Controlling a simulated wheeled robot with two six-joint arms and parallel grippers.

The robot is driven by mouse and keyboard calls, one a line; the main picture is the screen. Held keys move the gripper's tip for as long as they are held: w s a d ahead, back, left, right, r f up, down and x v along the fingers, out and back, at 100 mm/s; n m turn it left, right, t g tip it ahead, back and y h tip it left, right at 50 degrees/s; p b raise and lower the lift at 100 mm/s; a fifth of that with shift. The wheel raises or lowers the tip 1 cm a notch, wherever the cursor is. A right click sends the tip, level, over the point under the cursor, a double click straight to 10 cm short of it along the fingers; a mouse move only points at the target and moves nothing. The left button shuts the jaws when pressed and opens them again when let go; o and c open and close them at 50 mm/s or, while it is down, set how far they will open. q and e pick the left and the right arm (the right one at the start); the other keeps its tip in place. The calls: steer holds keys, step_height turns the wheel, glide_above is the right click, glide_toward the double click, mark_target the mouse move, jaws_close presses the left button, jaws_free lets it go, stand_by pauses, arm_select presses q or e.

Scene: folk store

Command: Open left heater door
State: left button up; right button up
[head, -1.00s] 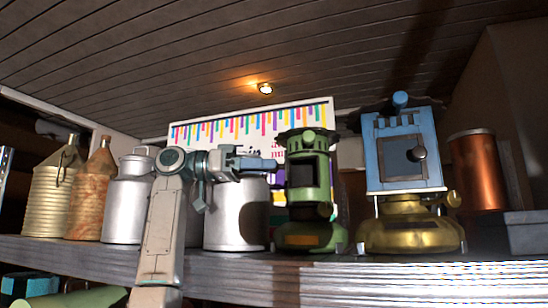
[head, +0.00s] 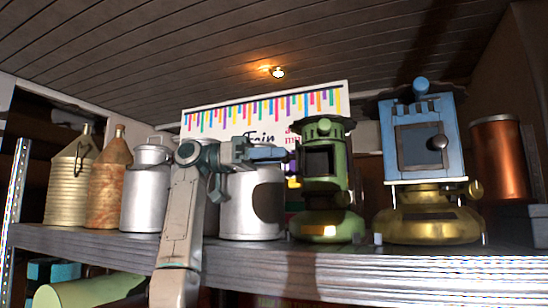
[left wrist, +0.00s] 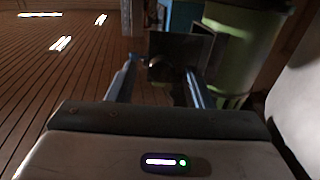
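The left heater (head: 342,172) is green and stands upright on the shelf, with a dark square front (head: 318,161). My left gripper (head: 286,155) reaches in from the left, its tip close beside the heater's upper left side. In the left wrist view my left gripper's two fingers (left wrist: 160,85) are apart. A dark square panel with a round knob (left wrist: 157,67) shows between and beyond them, in front of the green heater body (left wrist: 240,50). I cannot tell whether the fingers touch the knob. My right gripper is not in view.
A blue heater (head: 402,165) on a brass base (head: 425,218) stands to the right, beside a copper cylinder (head: 498,160). Milk cans (head: 145,195) and bottles (head: 108,190) stand left on the wooden shelf (head: 340,272). A poster (head: 215,122) is behind.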

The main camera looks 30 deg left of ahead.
arm_select(q)
steer(key=shift+d, duration=0.15)
steer(key=b+v, duration=0.2)
steer(key=v, duration=0.9)
steer(key=shift+b, duration=0.4)
steer(key=shift+d, duration=0.15)
